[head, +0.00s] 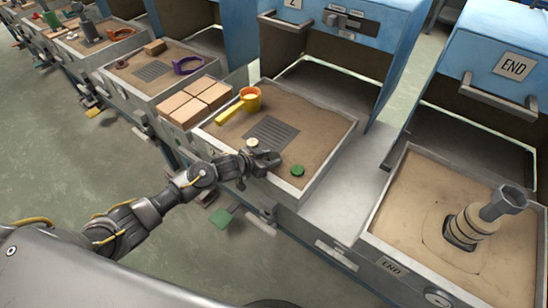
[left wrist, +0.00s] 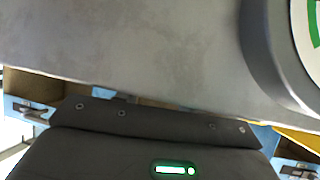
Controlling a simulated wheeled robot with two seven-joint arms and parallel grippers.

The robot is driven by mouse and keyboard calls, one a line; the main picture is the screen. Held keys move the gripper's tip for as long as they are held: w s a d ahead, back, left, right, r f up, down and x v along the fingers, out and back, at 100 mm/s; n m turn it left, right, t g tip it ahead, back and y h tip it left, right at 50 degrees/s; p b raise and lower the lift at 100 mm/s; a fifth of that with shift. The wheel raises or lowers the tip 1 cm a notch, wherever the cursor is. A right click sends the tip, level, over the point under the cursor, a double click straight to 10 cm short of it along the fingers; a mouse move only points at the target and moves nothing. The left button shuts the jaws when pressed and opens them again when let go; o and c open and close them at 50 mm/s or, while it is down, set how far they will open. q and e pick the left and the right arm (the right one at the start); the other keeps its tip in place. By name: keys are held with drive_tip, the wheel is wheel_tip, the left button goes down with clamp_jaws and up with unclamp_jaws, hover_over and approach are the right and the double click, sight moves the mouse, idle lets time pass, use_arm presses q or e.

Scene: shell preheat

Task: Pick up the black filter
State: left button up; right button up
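I cannot make out a separate black filter with certainty. A dark grey slatted square (head: 272,132) lies flat in the sand of the middle tray (head: 335,150). My left gripper (head: 268,160) is over that tray's front edge, just in front of the slatted square. Its fingers are too small to tell open from shut, and anything between them is hidden. A cream round piece (head: 252,142) shows right by the gripper, and a green round piece (head: 297,170) lies to its right. The left wrist view shows dark grey surfaces and no clear fingertips. My right gripper is not in view.
An orange cup (head: 250,99) and a yellow bar (head: 229,113) lie at the tray's back left. Tan blocks (head: 196,101) stand to the left. The END tray (head: 405,220) at right holds a stacked grey and tan piece (head: 472,224). Blue cabinets (head: 375,28) stand behind.

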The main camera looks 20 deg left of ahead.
use_arm(q)
drive_tip(key=shift+c, duration=1.2)
